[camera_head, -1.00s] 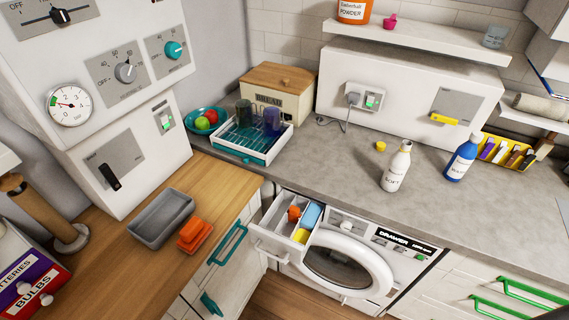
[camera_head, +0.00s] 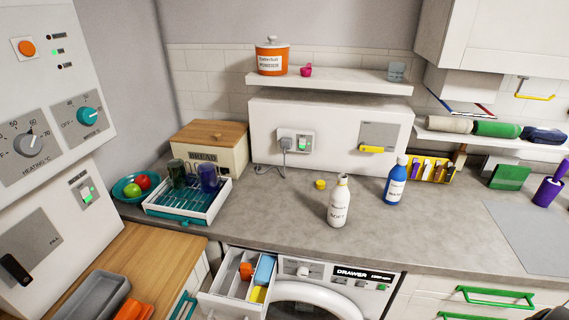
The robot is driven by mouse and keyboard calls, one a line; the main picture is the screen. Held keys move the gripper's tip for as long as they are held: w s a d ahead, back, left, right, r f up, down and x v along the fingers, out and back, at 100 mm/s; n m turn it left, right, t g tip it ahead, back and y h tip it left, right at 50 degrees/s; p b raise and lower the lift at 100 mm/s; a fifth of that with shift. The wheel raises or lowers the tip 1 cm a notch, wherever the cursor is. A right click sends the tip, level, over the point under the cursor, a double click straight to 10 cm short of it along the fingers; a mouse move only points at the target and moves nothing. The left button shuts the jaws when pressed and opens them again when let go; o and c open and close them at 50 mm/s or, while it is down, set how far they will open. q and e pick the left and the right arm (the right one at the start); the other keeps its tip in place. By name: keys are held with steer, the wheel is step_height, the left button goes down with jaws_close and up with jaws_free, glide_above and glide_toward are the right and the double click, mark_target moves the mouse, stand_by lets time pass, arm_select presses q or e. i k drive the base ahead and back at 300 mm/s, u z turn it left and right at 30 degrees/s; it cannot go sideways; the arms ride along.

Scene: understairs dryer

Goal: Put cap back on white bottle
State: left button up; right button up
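The white bottle (camera_head: 340,203) stands upright on the grey worktop, a little right of the middle of the view. Neither of my grippers can be made out; a dark shape at the bottom right corner is too cropped to identify.
A blue bottle (camera_head: 395,183) stands right of the white one, by a yellow tray (camera_head: 450,174) of small items. A dish rack (camera_head: 222,204) and bread box (camera_head: 236,142) are at left. An open detergent drawer (camera_head: 212,299) juts out below.

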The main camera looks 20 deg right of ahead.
mark_target(339, 198)
steer(key=z, duration=1.15)
